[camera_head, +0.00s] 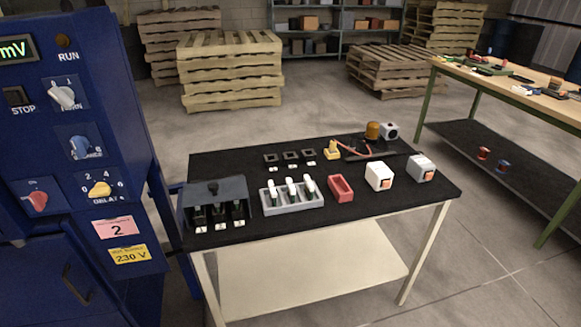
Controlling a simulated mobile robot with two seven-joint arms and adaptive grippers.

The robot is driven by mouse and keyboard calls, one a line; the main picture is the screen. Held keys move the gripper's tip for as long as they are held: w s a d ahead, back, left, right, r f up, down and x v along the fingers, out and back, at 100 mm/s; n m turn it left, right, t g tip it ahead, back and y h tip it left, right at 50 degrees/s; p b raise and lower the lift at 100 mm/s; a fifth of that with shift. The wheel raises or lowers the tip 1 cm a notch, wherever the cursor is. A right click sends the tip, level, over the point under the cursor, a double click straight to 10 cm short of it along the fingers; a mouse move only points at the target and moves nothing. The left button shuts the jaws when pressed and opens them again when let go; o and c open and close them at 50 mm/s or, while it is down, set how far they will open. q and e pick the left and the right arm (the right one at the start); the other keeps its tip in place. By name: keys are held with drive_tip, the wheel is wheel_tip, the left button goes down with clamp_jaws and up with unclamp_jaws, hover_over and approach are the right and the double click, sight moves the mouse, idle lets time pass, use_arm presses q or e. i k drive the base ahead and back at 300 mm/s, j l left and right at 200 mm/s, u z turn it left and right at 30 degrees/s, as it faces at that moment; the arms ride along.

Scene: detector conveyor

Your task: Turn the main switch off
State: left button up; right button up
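A blue control cabinet (20,140) stands at the left edge and carries several rotary knobs. A white knob (61,95) sits at the upper right, with a "1" mark above it; its label is partly hidden and hard to read. A blue knob (83,146) is below it. A red knob (37,199) is at the lower left and a yellow knob (100,188) with a number scale is beside it. I cannot tell for sure from the labels which knob is the main switch. Neither of my grippers is in view.
A black-topped table (345,225) stands right of the cabinet, holding a dark tray (215,190), a grey holder (291,203), a red bin (340,188) and white boxes. Pallets (230,70) stand behind. Another workbench (550,105) is at right. Floor between is clear.

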sight(38, 199)
drive_tip(key=j+u, duration=0.1)
drive_tip(key=u, duration=0.9)
drive_tip(key=i+u, duration=0.1)
drive_tip(key=u, duration=0.4)
